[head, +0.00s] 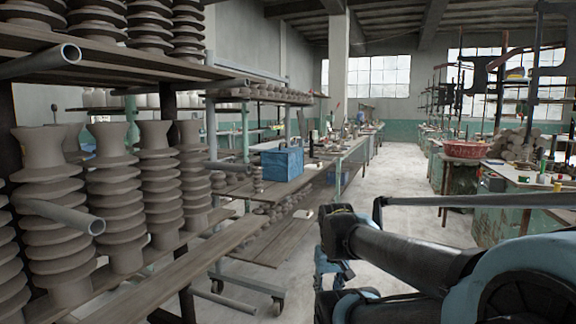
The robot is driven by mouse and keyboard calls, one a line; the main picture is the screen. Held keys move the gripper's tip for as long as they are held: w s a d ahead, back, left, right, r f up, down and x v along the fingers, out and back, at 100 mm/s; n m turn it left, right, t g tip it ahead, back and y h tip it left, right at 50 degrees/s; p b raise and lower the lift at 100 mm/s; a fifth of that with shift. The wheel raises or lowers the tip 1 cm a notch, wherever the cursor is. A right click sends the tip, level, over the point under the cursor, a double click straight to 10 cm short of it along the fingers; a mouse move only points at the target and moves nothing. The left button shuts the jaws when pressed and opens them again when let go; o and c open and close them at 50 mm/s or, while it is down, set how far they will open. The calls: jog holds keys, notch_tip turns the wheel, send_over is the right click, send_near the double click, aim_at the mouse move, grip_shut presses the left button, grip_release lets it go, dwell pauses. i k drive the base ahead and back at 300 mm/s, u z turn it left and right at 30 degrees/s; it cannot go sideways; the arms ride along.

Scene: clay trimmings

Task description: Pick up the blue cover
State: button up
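No flat blue cover can be made out. The most noticeable blue thing is a boxy blue object (282,164) with a handle-like shape on top. It rests upright on a shelf or bench at mid-left, beyond the near racks. I cannot tell whether it is the cover. My arm reaches in from the lower right, and its far end (333,264) hangs over the aisle floor, to the right of and nearer than the blue object, clearly apart from it. The fingertips cannot be made out there, so whether my gripper is open or holds anything is unclear.
Racks with stacked ribbed clay pieces (125,195) fill the left, with pipe ends (60,55) jutting out. A low wheeled plank cart (265,243) stands left of my arm. Cluttered benches with a red basin (466,150) line the right. The central aisle floor (405,215) is clear.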

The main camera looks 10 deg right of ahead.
aim_at(286, 164)
jog(key=z, duration=0.05)
jog(key=i, duration=1)
jog(key=z, duration=0.35)
jog(key=k, duration=0.55)
jog(key=z, duration=0.9)
jog(key=k, duration=0.75)
jog(key=z, duration=0.5)
jog(key=i, duration=1.55)
jog(key=u, duration=0.7)
jog(key=i, duration=1.05)
jog(key=u, duration=0.6)
